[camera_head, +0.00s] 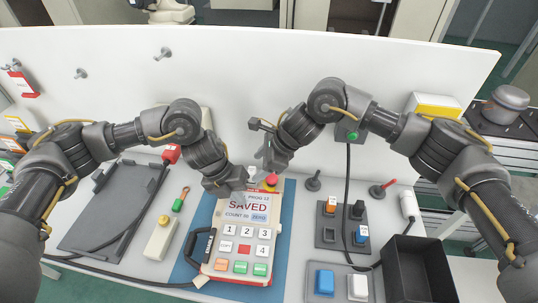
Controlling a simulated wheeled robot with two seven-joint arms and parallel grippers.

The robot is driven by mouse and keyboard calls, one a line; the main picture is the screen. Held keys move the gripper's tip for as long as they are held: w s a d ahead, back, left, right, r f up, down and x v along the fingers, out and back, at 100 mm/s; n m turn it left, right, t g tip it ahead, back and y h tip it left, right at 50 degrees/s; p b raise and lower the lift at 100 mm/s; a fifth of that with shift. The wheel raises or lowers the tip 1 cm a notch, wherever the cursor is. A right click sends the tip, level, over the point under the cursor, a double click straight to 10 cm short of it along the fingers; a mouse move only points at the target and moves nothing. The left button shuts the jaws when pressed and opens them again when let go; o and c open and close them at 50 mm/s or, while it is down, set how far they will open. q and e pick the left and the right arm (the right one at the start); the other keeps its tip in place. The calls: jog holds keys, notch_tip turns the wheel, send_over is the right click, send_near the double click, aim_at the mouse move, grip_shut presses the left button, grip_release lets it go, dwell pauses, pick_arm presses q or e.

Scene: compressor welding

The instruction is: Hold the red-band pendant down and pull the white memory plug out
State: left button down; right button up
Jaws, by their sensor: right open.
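The red-band pendant (268,222) lies on a blue mat (284,196) at the front middle, its screen reading SAVED above number keys. A red knob (271,179) shows at its top right corner. My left gripper (240,187) is at the pendant's top left edge, pointing down; I cannot tell whether it touches or how its jaws stand. My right gripper (264,160) is open just above and behind the pendant's top edge.
A dark tray (100,215) lies left, with a pale box with a yellow button (158,238) beside it. Right of the pendant are a grey socket panel (328,235), a blue button (325,282) and an open black bin (415,272). A white wall panel (225,70) stands behind.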

aim_at(252, 170)
pick_arm(q)
jog(key=shift+f, duration=0.1)
pick_arm(e)
jog(key=shift+x, duration=2.55)
jog(key=shift+c, duration=0.5)
grip_shut()
jog(key=shift+r, duration=0.15)
pick_arm(q)
jog(key=shift+f, duration=0.1)
pick_arm(e)
jog(key=shift+w+r, duration=0.15)
jog(key=shift+r, duration=0.9)
pick_arm(q)
jog(key=shift+s, duration=0.1)
pick_arm(e)
jog(key=shift+r, duration=1.05)
jog(key=shift+r, duration=0.1)
jog(key=shift+r, duration=2.15)
